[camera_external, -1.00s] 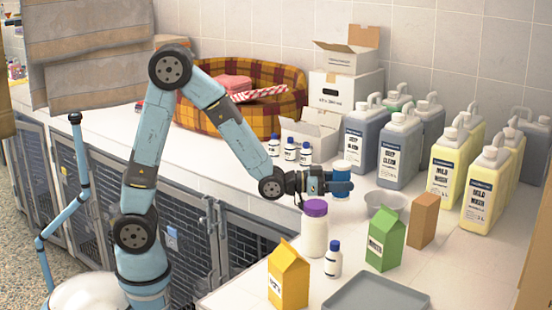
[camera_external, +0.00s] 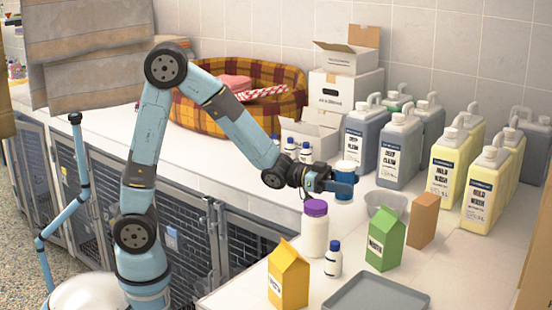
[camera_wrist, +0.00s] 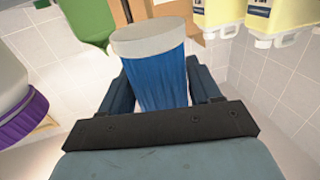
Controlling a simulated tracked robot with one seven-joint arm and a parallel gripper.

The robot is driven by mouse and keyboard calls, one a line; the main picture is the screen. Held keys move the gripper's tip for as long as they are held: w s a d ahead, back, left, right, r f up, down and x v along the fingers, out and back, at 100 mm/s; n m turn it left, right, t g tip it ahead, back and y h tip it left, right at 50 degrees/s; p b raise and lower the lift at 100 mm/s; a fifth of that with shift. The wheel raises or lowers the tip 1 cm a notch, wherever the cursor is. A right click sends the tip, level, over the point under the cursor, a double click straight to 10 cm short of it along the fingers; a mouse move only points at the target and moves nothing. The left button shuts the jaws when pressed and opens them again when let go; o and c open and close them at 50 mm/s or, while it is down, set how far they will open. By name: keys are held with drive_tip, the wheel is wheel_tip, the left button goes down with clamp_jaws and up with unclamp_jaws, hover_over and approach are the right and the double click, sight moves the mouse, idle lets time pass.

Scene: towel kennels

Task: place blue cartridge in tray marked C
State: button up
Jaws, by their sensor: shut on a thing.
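The blue cartridge (camera_external: 344,195) has a pale lid and stands nearly upright between my fingers, left of the clear bowl. It also shows in the wrist view (camera_wrist: 155,80), with a finger on each side. My gripper (camera_external: 341,186) is shut on it. I cannot tell whether its base touches the counter. A shallow grey tray (camera_external: 375,297) lies at the front of the counter. No letter C is readable on it. No other tray is in view.
A clear bowl (camera_external: 385,206) and a brown box (camera_external: 423,220) are at right. Large jugs (camera_external: 399,150) stand behind.

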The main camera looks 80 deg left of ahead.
drive_tip(key=shift+f, duration=4.75)
drive_tip(key=shift+f, duration=0.15)
drive_tip(key=o, duration=1.1)
drive_tip(key=v, duration=0.7)
drive_tip(key=shift+a, duration=0.15)
drive_tip(key=s+a+r+n+g+y, duration=0.4)
drive_tip(key=s+a+r+y, duration=0.3)
drive_tip(key=s+r+y, duration=0.2)
drive_tip(key=s+r+g, duration=0.1)
drive_tip(key=s+g, duration=0.1)
drive_tip(key=s, duration=0.5)
drive_tip(key=s+d+r+n+g, duration=0.1)
drive_tip(key=s+g, duration=0.1)
drive_tip(key=s, duration=0.6)
drive_tip(key=s+d+r+n+g, duration=0.1)
drive_tip(key=s+g, duration=0.1)
drive_tip(key=s, duration=0.6)
